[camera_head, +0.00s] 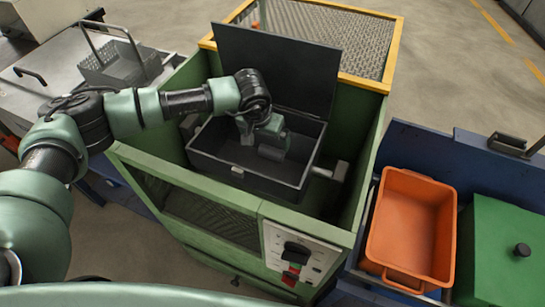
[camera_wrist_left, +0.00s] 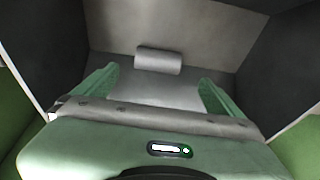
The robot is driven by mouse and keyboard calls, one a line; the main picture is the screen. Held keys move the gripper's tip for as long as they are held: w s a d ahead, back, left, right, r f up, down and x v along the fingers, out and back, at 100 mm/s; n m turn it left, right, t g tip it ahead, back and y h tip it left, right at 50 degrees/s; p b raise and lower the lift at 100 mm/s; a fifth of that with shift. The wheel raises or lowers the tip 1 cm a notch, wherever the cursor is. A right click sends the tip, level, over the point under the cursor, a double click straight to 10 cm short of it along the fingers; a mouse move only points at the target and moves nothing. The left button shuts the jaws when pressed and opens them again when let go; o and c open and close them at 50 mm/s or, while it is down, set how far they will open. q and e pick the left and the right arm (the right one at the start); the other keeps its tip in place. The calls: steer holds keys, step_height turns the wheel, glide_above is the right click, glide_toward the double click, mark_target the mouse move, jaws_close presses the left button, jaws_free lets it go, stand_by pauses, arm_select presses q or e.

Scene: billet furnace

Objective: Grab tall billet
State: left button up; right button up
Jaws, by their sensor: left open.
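In the left wrist view, a grey cylindrical billet (camera_wrist_left: 158,60) lies on its side on the floor of the black box. Only this one billet shows there, so I cannot compare its height with others. My left gripper (camera_wrist_left: 157,88) is open, with its two green fingers apart and the billet beyond them, roughly centred. In the head view my left gripper (camera_head: 268,145) reaches down into the open black box (camera_head: 225,172). The billet cannot be made out clearly there. My right gripper is not in view.
The box sits in a green frame (camera_head: 180,165), its dark lid (camera_head: 280,60) raised behind my gripper. The box walls surround the gripper closely. An orange bin (camera_head: 410,225) and green box (camera_head: 500,245) stand right; a wire basket (camera_head: 122,65) stands left.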

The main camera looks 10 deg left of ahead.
mark_target(271, 149)
arm_select(q)
steer(key=x, duration=0.5)
steer(key=p+x, duration=0.1)
steer(key=x, duration=0.1)
steer(key=shift+w+d+f, duration=0.25)
steer(key=c, duration=1.8)
steer(key=shift+r, duration=0.15)
jaws_close()
